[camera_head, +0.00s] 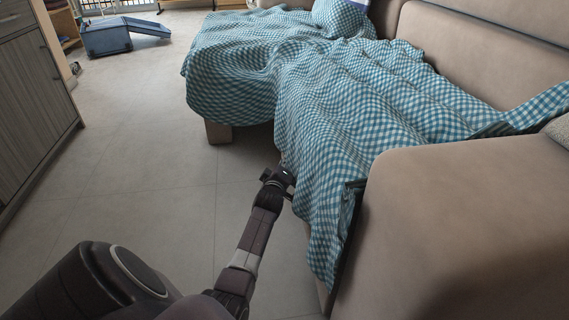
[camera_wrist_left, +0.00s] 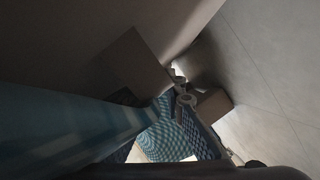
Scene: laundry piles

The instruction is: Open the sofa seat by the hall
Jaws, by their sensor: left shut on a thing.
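The sofa seat by the armrest is draped with a blue-and-white checked cloth (camera_head: 345,115), which hides most of the seat. A dark edge shows between the cloth and the armrest. My left gripper (camera_head: 284,179) is at the front side of this seat, against the hanging cloth. It is shut on the seat's front edge, though the cloth partly hides the fingertips and the exact contact. In the left wrist view, blue cloth (camera_wrist_left: 60,130) fills the lower left, close to the camera. My right gripper is not in view.
The beige armrest (camera_head: 450,230) stands to the right of the seat. A sofa leg (camera_head: 218,132) shows under the cloth. A grey cabinet (camera_head: 35,100) is at the left, and an open blue case (camera_head: 110,37) lies at the back. The floor (camera_head: 150,170) between is clear.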

